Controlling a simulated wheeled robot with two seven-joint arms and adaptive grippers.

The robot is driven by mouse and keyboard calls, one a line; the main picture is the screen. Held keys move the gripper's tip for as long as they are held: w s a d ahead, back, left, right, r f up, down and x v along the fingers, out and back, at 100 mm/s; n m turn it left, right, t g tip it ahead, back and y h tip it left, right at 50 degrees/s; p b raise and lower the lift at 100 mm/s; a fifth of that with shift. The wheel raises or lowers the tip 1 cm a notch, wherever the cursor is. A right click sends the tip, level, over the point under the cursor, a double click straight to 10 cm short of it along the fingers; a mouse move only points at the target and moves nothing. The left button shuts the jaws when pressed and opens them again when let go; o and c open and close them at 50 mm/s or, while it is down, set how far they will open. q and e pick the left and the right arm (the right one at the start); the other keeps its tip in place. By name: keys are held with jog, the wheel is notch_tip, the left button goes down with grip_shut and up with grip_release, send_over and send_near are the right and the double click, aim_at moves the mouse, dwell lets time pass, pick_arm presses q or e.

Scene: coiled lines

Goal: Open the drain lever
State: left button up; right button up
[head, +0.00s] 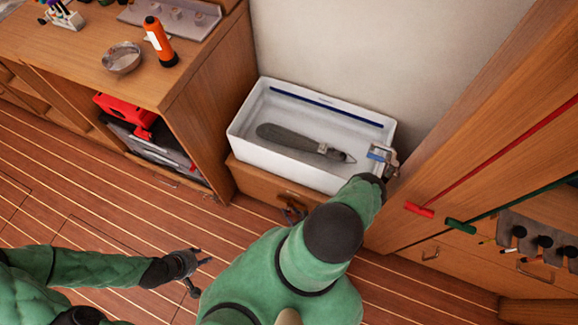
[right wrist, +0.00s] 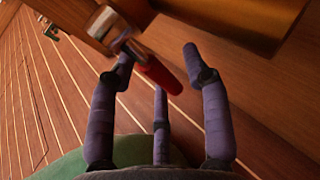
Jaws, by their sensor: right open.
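A lever with a red handle (right wrist: 160,74) and a metal pivot shows in the right wrist view, mounted by the wooden cabinet edge. My right gripper (right wrist: 158,58) is open, with its fingers spread on both sides of the red handle. I cannot tell whether they touch it. In the head view only the fingers of my right gripper (head: 292,212) show, low at the cabinet front under the white basin (head: 245,140); my own arm hides the rest, and the lever is not clear there. My left gripper (head: 197,271) is open and empty above the floor.
A grey elongated object (head: 290,138) lies in the basin, with a metal tap (head: 391,163) at its right corner. A counter with a bowl (head: 122,57) and an orange torch (head: 158,42) stands left. Red (head: 418,210) and green (head: 460,226) handles are at right. Floor is clear at left.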

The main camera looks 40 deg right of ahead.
jog(key=shift+w, duration=0.1)
grip_shut()
jog(key=shift+s+d+r+n+g+h+p, duration=0.25)
jog(key=shift+s+n+g+p, duration=0.2)
jog(key=shift+g+p, duration=0.7)
jog(key=shift+s+d+r+n+g+h+p, duration=0.15)
jog(key=shift+s+r+n+g+p, duration=0.5)
jog(key=shift+p, duration=0.9)
jog(key=shift+s+d+f+n+g+h+p, duration=0.15)
jog(key=shift+s+g+h+p, duration=0.2)
jog(key=shift+g+p, duration=0.9)
